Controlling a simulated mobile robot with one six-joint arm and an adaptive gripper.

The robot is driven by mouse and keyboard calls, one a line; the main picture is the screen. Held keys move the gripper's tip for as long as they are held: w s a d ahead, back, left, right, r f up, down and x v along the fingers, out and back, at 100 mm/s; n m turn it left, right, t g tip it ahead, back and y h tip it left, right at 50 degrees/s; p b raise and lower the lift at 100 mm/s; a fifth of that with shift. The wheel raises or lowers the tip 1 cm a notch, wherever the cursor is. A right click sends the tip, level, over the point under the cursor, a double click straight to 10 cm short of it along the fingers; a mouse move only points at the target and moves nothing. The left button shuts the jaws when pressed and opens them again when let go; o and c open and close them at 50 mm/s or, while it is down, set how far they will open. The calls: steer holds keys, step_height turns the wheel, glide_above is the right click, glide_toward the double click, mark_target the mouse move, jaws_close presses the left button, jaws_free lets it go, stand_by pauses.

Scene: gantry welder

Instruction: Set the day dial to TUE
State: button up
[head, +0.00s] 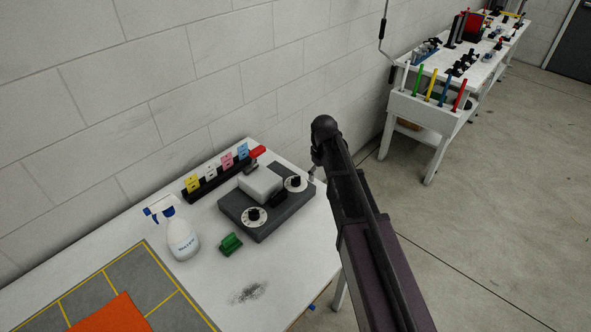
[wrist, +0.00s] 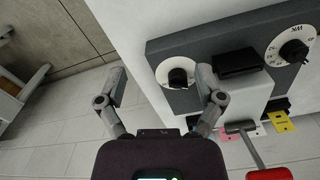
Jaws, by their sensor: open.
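A dark grey box (head: 275,222) on the white table carries two round white dials with black knobs. The right dial (head: 296,183) is closest to my gripper and also shows in the wrist view (wrist: 164,71). The left dial (head: 254,216) shows at the upper right of the wrist view (wrist: 287,52), where its marking looks like WK. The setting of the right dial is too small to read. My gripper (wrist: 161,74) is open and empty, its fingers spread near the right dial, with the right finger beside the knob. Contact cannot be told.
A spray bottle (head: 182,240), a green block (head: 231,243) and a grey mat (head: 93,290) lie to the left. Open floor is on the right.

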mark_target(296, 178)
steer(key=w+a+r+n+p, duration=0.2)
steer(key=w+a+r+n, duration=0.1)
steer(key=w+a, duration=0.4)
steer(key=shift+a+r+p, duration=0.4)
steer(key=shift+a+r, duration=0.15)
steer(key=shift+a, duration=0.25)
steer(key=shift+f, duration=0.1)
step_height(296, 178, down, 14)
steer(key=b, duration=1.3)
steer(key=shift+s+r+b, duration=0.1)
steer(key=shift+r+b, duration=0.1)
steer(key=shift+b, duration=0.2)
steer(key=shift+c, duration=0.2)
steer(key=c, duration=1.1)
